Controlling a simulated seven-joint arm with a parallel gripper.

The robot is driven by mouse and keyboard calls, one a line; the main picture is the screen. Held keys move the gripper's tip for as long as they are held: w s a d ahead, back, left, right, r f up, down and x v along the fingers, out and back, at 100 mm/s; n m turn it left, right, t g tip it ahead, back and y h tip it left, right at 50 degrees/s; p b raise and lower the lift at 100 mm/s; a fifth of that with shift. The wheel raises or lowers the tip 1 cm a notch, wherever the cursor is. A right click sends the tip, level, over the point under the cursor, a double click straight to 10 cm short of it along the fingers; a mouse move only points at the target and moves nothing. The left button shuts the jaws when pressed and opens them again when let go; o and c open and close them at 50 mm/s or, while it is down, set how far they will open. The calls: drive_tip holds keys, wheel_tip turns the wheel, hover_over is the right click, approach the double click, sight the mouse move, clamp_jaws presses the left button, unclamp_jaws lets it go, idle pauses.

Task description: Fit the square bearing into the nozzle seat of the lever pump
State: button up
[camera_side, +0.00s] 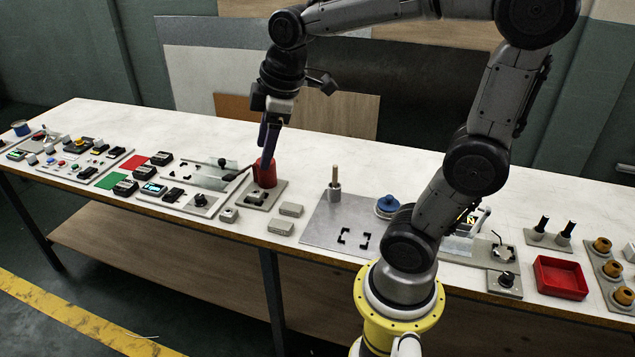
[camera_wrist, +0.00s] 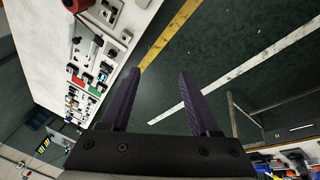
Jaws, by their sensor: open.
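The lever pump (camera_side: 265,174) is a red cylinder on a grey plate, with a black lever reaching left; its red body also shows at the top edge of the wrist view (camera_wrist: 78,5). A dark mark on the front of its plate (camera_side: 256,199) looks like the nozzle seat, too small to tell clearly. A small grey block (camera_side: 229,215) in front of the pump appears to be the square bearing; it seems to show in the wrist view (camera_wrist: 126,36). My gripper (camera_side: 266,146) is open and empty, just above or behind the pump; contact cannot be told.
A grey plate with an upright peg (camera_side: 334,190) stands further right. Panels with switches and buttons (camera_side: 85,158) crowd the left. A red tray (camera_side: 561,277) is at far right.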

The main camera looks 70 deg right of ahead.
drive_tip(key=s+a+f+m+t, duration=0.1)
drive_tip(key=s+a+m, duration=0.1)
drive_tip(key=s, duration=0.4)
drive_tip(key=s+a+f+m, duration=0.1)
drive_tip(key=s+a+m, duration=0.2)
drive_tip(key=s+m, duration=0.1)
drive_tip(key=shift+s+f+t+y, duration=0.3)
drive_tip(key=shift+s+t, duration=0.1)
drive_tip(key=shift+s, duration=0.45)
